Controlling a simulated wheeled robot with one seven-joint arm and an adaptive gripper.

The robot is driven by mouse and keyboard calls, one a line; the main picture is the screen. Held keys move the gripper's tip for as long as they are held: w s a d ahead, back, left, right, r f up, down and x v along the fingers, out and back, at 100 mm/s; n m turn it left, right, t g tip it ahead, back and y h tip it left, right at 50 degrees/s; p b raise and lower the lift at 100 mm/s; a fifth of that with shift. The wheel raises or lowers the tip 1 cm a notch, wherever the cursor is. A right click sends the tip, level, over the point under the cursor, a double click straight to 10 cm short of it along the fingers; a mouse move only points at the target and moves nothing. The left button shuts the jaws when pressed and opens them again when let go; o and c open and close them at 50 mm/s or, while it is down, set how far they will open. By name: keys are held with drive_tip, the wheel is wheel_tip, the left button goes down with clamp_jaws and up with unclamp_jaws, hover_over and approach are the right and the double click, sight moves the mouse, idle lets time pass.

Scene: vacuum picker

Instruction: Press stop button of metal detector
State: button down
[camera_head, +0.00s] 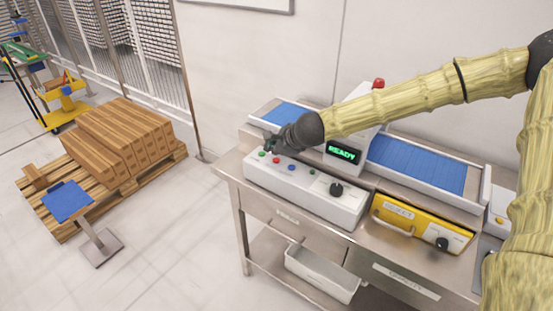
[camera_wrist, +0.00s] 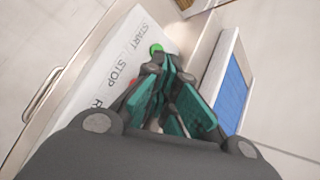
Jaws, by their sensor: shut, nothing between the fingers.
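The metal detector (camera_head: 300,190) is a white unit on a metal table, with a row of buttons on its front panel and a green "READY" display. Its red stop button (camera_head: 276,160) is second from the left, beside the green start button (camera_head: 262,153). In the wrist view the green button (camera_wrist: 156,48) is by "START", and a sliver of the red button (camera_wrist: 132,82) shows by "STOP", mostly hidden by my fingers. My gripper (camera_head: 269,145) is shut and empty, over the left end of the panel. In the wrist view its fingertips (camera_wrist: 156,66) point near the two buttons; contact cannot be told.
A blue conveyor belt (camera_head: 415,165) runs behind the panel. A black knob (camera_head: 336,188) and a yellow box (camera_head: 420,222) sit to the right. A red-topped post rises behind the display. A pallet of cartons (camera_head: 120,140) and a blue-topped stand (camera_head: 68,202) are on the floor at left.

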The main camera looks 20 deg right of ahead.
sight(274, 161)
drive_tip(key=shift+r+p, duration=1.65)
drive_tip(key=shift+r, duration=0.6)
drive_tip(key=shift+f, duration=0.1)
